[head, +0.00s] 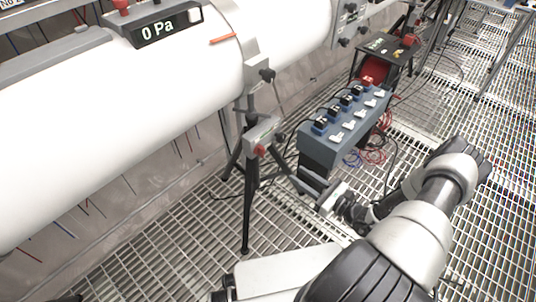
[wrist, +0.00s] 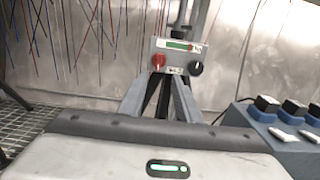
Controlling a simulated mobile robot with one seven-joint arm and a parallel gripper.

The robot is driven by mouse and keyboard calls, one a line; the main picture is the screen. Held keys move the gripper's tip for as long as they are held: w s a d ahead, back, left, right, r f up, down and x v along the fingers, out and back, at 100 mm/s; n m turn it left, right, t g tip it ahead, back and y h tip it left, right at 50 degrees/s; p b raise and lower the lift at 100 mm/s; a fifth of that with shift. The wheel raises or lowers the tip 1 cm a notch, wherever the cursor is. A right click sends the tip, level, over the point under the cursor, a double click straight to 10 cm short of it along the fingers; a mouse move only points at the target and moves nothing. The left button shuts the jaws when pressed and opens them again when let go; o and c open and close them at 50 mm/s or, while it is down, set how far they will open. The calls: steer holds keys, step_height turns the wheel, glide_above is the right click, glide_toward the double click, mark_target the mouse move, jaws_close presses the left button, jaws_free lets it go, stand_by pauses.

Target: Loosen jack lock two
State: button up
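A jack stand's grey control box (head: 262,138) sits on a black tripod under the white tube in the head view, with a red knob (head: 260,150). The wrist view shows this box (wrist: 178,46) face on, with a green display, the red knob (wrist: 158,60) at left and a black knob (wrist: 196,67) at right. My gripper (head: 277,168) points at the box from the lower right. In the wrist view its two grey fingers (wrist: 161,80) are apart, with nothing between them, just below the box. I cannot read which jack this is.
A blue-grey switch box (head: 340,125) with several black knobs and white levers stands right of the tripod, close to my arm. A black stand (head: 388,47) is behind it. The white tube (head: 120,115) carries a 0 Pa display. Grating floor is open at right.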

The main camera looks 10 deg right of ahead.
mark_target(264, 151)
steer(key=b+x, duration=0.2)
steer(key=x, duration=1.3)
steer(key=shift+w+a, duration=0.2)
steer(key=shift+w, duration=0.05)
jaws_close()
